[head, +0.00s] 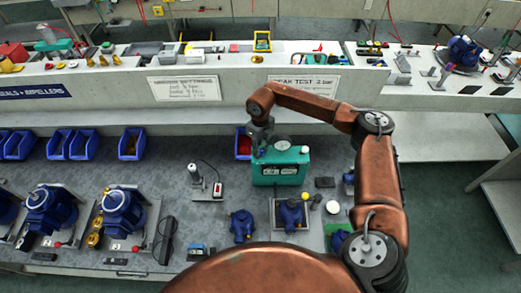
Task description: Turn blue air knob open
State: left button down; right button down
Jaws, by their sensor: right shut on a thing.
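A teal leak-test box (278,172) stands on the grey bench in the middle of the head view. My right gripper (259,146) reaches down to the top left of the box, beside the gauge, and is shut. It is at the place of the blue air knob, which its fingers mostly hide. The knob's turned position cannot be made out. My left gripper is not in view.
Blue pumps (122,212) stand at the left, with smaller blue pump parts (242,225) in front of the box. A probe stand (205,185) is to the left. A shelf with small parts runs behind.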

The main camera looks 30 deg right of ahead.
aim_at(261, 151)
jog(key=c, duration=1.6)
grip_release()
notch_tip(261, 151, up, 12)
jog(key=shift+r, duration=0.1)
